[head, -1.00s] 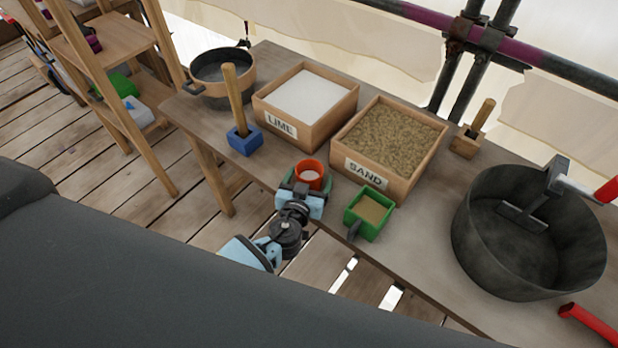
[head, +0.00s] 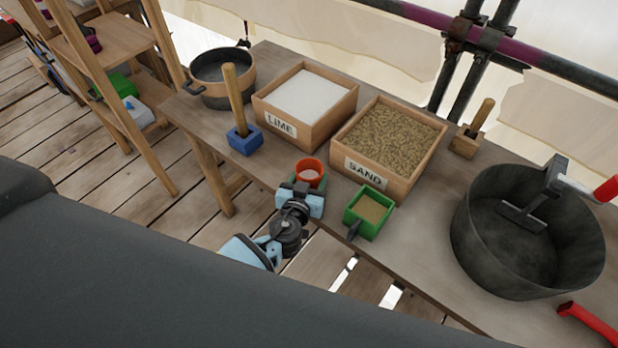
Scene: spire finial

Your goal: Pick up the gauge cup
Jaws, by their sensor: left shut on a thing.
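The gauge cup, which I take to be the small orange-red cup (head: 309,168), is at the table's near edge, in front of the lime and sand boxes. It is upright, with something pale inside. My left gripper (head: 306,187) reaches it from the near side and is shut on it. The gripper hides the cup's lower part, so I cannot tell whether its base touches the surface below. A bit of green shows beside the cup. My right gripper is not in view.
A green square scoop (head: 370,213) with sand stands close to the right. The lime box (head: 287,130) and sand box (head: 372,177) are behind. A blue block (head: 244,140) with a wooden handle is at left. A large dark tub (head: 515,260) fills the right.

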